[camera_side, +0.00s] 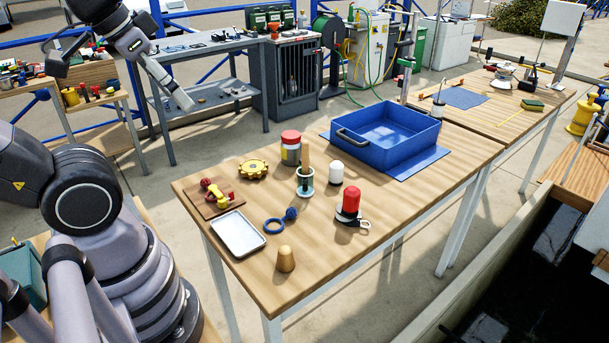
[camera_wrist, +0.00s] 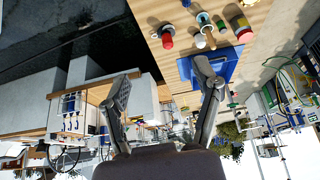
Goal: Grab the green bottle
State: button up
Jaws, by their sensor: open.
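A holder with a pale green base (camera_side: 305,189) and a brown handle stands upright near the table's middle. A jar with a red lid (camera_side: 291,148) stands just behind it. My gripper (camera_side: 180,96) is at the upper left of the side view, raised and well away from the table objects. In the wrist view my gripper (camera_wrist: 162,70) has its two fingers wide apart with nothing between them. The table objects show only at the top of that view.
A blue bin (camera_side: 392,145) sits at the table's back. The front right tabletop is bare.

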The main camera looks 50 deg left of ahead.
jog(key=w+a+f+n+h, duration=0.2)
jog(key=w+f+n+h, duration=0.1)
jog(key=w+n, duration=0.3)
jog(key=w+a+f+n+g+h, duration=0.1)
jog(key=w+f+n+h, duration=0.25)
jog(key=w, duration=0.55)
jog(key=w+a+f+n+h, duration=0.2)
jog(key=w+f+n, duration=0.1)
jog(key=w+n, duration=0.35)
jog(key=w+a+f+n+t+y, duration=0.1)
jog(key=w+a+f+n+t, duration=0.1)
jog(key=a+f+n, duration=0.3)
jog(key=w+a+f+n+t+y, duration=0.2)
jog(key=a+f+n, duration=0.4)
jog(key=a+f, duration=0.3)
jog(key=w+a+f+n+t+y, duration=0.1)
jog(key=a+f+n+t, duration=0.3)
jog(key=a+f, duration=0.4)
jog(key=shift+w+f+n, duration=0.2)
jog(key=shift+f+n, duration=0.15)
jog(key=shift+f, duration=0.45)
jog(key=shift+w+f+n, duration=0.2)
jog(key=shift+f+n, duration=0.15)
jog(key=shift+f, duration=0.4)
jog(key=shift+y, duration=0.25)
jog(key=x, duration=0.8)
jog(key=shift+a, duration=0.1)
jog(key=x, duration=0.5)
jog(key=shift+w+r, duration=0.1)
jog(key=shift+w, duration=0.3)
